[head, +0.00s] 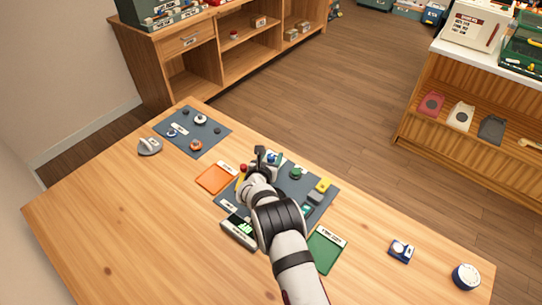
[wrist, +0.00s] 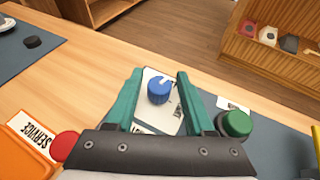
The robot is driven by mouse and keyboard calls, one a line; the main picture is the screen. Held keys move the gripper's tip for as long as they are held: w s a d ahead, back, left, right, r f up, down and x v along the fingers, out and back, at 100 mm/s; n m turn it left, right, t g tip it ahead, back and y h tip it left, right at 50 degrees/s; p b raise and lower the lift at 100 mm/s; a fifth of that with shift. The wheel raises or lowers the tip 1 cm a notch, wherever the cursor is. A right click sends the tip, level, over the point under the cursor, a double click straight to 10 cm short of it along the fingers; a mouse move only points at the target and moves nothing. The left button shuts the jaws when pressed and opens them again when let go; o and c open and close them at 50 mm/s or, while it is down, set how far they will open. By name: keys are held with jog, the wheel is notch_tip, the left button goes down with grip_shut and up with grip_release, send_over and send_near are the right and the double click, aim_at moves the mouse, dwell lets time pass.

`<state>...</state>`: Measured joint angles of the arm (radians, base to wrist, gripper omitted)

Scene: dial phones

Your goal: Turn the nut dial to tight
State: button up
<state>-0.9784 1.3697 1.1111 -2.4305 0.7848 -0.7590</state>
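A blue round dial (wrist: 158,91) with a white pointer mark sits on a white plate (wrist: 152,75) in the wrist view. The lettering on the plate is partly hidden, so I cannot confirm that this is the nut dial. My gripper (wrist: 160,72) is open, with one teal finger on each side of the dial in the picture. There are visible gaps between dial and fingers; I cannot tell how far above it they are.
An orange SERVICE panel (wrist: 25,150) lies further left. Another dark mat (head: 186,142) with small parts lies at the far left.

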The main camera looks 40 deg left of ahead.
grip_shut()
jog(key=shift+m+t+h, duration=0.4)
jog(key=shift+m+h, duration=0.4)
jog(key=shift+o, duration=1.3)
grip_release()
jog(key=v, duration=1.5)
jog(key=shift+s+r, duration=0.2)
jog(key=shift+s, duration=0.15)
jog(key=shift+r, duration=0.1)
